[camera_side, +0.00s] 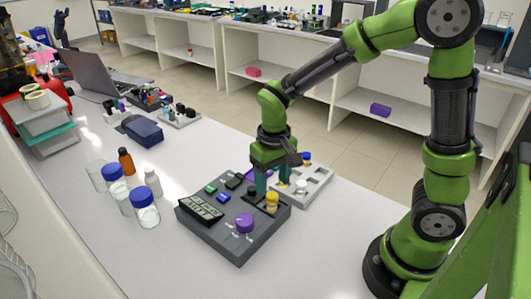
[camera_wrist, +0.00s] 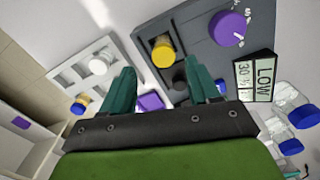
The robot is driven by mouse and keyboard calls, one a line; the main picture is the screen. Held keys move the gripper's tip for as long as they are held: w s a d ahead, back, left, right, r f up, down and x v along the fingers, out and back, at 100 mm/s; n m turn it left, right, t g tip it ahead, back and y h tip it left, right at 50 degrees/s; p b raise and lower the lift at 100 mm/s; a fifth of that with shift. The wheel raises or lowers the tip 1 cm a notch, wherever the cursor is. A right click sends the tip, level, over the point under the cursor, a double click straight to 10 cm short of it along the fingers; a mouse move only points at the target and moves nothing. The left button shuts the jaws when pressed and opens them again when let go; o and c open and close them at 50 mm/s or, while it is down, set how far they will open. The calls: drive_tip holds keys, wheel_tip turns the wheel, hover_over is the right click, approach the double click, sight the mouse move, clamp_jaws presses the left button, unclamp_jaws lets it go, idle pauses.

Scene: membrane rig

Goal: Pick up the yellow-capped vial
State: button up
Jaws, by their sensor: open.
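The yellow-capped vial (camera_side: 272,201) stands in a slot at the right edge of the grey device in the side view. It also shows in the wrist view (camera_wrist: 163,51), just beyond and between the fingertips. My gripper (camera_side: 272,180) is above the back right part of the device, its teal fingers pointing down and apart. It is behind the yellow cap in the side view. In the wrist view my gripper (camera_wrist: 161,74) is open, with nothing held between its fingers. The vial's lower body is hidden in its slot.
The grey device (camera_side: 225,243) has a purple knob (camera_side: 244,223) and a display (camera_side: 201,210). Bottles with blue caps (camera_side: 145,209) stand left. The front bench is clear.

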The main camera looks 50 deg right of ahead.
sight(272, 195)
drive_tip(key=f, duration=0.5)
drive_tip(key=shift+s+a+f, duration=0.15)
drive_tip(key=shift+s+a, duration=0.1)
drive_tip(key=shift+a, duration=0.05)
